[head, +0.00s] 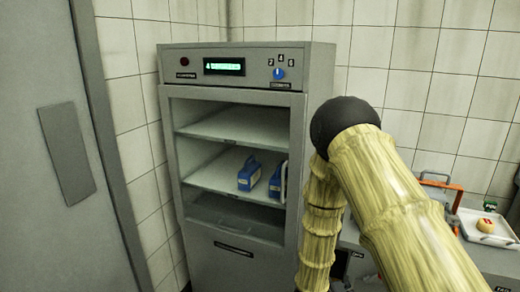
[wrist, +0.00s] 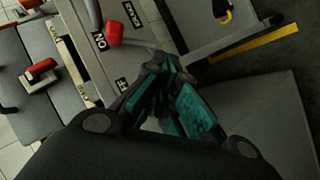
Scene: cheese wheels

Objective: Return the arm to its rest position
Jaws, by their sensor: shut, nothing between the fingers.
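My arm (head: 395,205) rises at the right of the head view, with pale streaked links and a black rounded joint at its bend. It overlaps the right edge of the grey cabinet and part of the counter. My gripper is out of sight in the head view. In the wrist view my gripper (wrist: 172,78) is shut and empty, its dark and teal fingers drawn together. A grey surface with a red knob (wrist: 127,32) and an ON label lies beyond the fingers; the gap to it is unclear.
The grey cabinet (head: 235,47) holds two blue handled items (head: 249,174) on a shelf. At right, a white tray (head: 475,233) with a small yellow-red round thing (head: 486,226) sits beside an orange-handled object (head: 440,183). A grey door (head: 60,230) stands at left.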

